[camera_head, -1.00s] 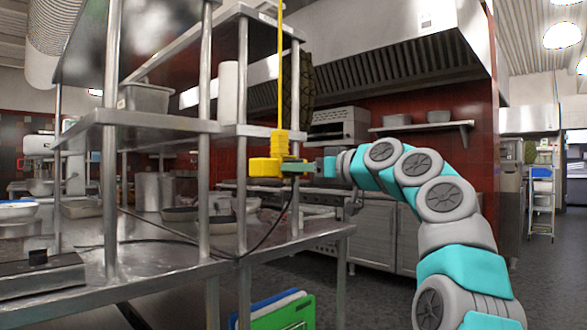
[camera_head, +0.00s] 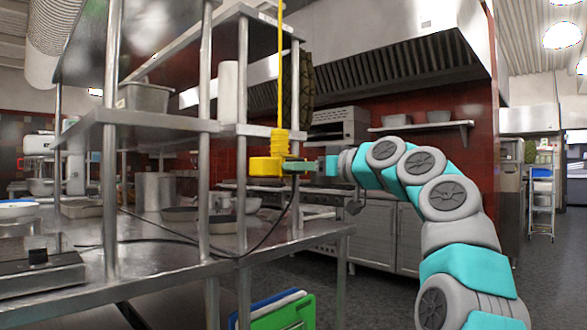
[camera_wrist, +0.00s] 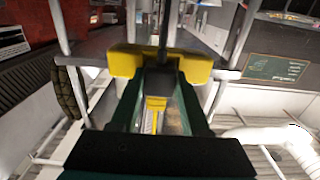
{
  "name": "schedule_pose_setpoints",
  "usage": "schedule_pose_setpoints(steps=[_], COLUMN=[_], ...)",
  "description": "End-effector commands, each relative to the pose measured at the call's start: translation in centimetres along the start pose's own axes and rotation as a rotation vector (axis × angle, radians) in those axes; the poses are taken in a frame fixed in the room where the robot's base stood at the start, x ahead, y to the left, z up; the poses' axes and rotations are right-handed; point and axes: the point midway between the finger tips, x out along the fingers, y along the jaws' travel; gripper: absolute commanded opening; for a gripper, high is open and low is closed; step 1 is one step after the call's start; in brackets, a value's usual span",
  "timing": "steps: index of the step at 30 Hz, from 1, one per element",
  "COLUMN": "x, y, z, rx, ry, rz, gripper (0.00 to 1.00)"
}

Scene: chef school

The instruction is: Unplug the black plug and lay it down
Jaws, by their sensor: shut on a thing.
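A yellow outlet box (camera_head: 265,167) hangs on a yellow cord (camera_head: 281,75) in front of the steel shelf's right post. My gripper (camera_head: 291,168) is at the box's right side, close against it. In the wrist view the black plug (camera_wrist: 161,81) sits between the two dark green fingers, in front of the yellow box (camera_wrist: 125,62). The gripper is shut on the plug. Its black cord (camera_head: 268,232) hangs down to the steel table. The plug's prongs are hidden, and I cannot tell whether it is still in the socket.
The steel table (camera_head: 165,258) carries pans (camera_head: 182,213), a dark-topped device (camera_head: 38,270) and part of the cord. Shelf posts (camera_head: 243,120) stand close to the box. Green and blue boards (camera_head: 285,315) stand below. A stove range lies behind, with open floor at right.

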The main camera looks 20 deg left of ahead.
Motion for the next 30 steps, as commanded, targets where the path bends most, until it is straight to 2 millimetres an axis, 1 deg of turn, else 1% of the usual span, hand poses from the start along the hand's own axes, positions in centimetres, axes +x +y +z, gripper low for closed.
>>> schedule_pose_setpoints(steps=[30], x=[-3.7], y=[0.1], z=[0.1], rx=[0.0], ry=[0.001], rz=[0.001], gripper=[0.0])
